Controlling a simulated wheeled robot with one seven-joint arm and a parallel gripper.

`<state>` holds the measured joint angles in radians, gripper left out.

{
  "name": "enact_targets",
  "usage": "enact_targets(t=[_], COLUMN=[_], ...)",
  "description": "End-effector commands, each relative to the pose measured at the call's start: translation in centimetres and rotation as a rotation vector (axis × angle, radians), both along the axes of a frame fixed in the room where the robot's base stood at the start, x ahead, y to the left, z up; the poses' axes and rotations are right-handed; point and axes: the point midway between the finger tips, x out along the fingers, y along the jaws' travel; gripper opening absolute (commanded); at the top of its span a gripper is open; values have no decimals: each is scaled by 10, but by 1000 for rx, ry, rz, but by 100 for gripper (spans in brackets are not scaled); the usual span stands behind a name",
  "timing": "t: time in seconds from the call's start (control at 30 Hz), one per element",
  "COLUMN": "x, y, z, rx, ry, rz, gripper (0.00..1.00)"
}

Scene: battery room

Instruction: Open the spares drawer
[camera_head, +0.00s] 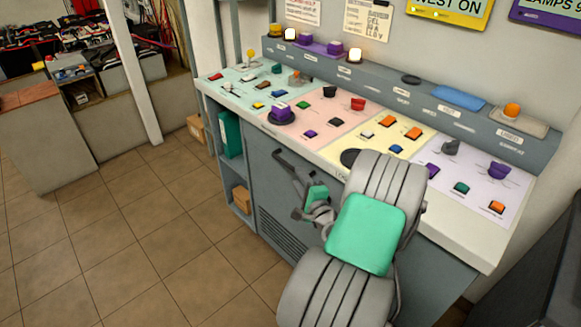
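No drawer front or drawer label can be made out for certain. The grey front of the control desk (262,190) is partly covered by my arm, so a drawer there could be hidden. My gripper (281,158) is a small dark shape in front of the desk's upper front, just below the worktop edge. It points up and left in the picture. Its fingers are too small and dark to tell whether they are open or shut, or whether they touch the desk.
The sloped worktop (292,133) carries coloured panels with several buttons and knobs. Open shelves at the desk's left end hold a teal binder (230,134) and a brown box (241,199). A low cabinet (62,150) stands far left. The tiled floor (130,235) at left is clear.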

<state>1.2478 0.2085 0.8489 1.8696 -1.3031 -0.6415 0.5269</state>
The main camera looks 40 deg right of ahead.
Motion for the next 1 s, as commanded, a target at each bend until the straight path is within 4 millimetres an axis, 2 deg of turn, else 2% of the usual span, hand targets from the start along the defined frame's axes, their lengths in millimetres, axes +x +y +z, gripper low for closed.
enact_targets(t=[0.3,0.4,0.7,1.0], x=[54,65,70,70], y=[-18,-22,-25,-25], z=[-2,-4,-5,-5], rx=[-6,-5,-5,-6], ry=[0,0,1,1], rz=[6,5,3,4], gripper=[36,36,36,12])
